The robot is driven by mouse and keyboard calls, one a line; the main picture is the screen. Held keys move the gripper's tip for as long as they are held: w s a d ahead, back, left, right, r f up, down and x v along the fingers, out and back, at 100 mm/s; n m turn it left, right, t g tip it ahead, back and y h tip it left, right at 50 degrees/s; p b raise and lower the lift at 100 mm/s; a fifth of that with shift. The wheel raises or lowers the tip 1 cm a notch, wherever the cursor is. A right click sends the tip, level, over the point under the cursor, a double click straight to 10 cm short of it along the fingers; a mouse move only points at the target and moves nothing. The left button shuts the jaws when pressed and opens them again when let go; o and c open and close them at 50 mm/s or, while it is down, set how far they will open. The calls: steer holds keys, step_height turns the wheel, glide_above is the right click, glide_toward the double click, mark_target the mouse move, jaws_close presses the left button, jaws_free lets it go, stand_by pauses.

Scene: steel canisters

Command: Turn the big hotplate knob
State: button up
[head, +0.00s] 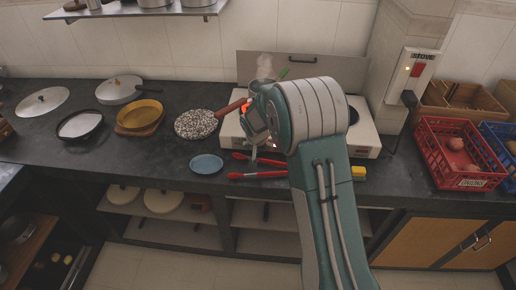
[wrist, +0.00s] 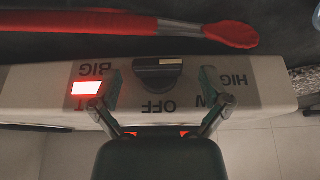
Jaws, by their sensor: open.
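The big hotplate knob (wrist: 158,72) is dark with a pale pointer line, on the white front panel (wrist: 265,75) between upside-down "BIG", "OFF" and "HIGH" marks. A red light (wrist: 88,88) glows to its left. My gripper (wrist: 160,84) is open in the wrist view, one finger at each side of the knob, with gaps visible between fingers and knob. In the head view the white hotplate (head: 365,139) stands on the dark counter, and my arm hides its middle and the knob.
Red tongs (head: 258,175) lie on the counter before the hotplate; a red handle (wrist: 90,22) shows in the wrist view. A speckled pan (head: 195,124) and blue plate (head: 206,164) are left. A red crate (head: 455,155) and wall switch (head: 417,70) are right.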

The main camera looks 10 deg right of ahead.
steer(key=v, duration=1.1)
steer(key=shift+r, duration=0.35)
steer(key=shift+s+a, duration=0.15)
steer(key=shift+s, duration=0.1)
steer(key=s+a, duration=0.2)
steer(key=s, duration=0.5)
steer(key=shift+s+a, duration=0.2)
steer(key=s+d+r+n, duration=0.1)
steer(key=s+d+r, duration=0.3)
steer(key=s+r, duration=0.65)
steer(key=s+r+n+t+y, duration=0.1)
steer(key=s+r+n, duration=0.1)
steer(key=s, duration=1.3)
steer(key=shift+r+n+y, duration=0.3)
steer(key=shift+r, duration=0.25)
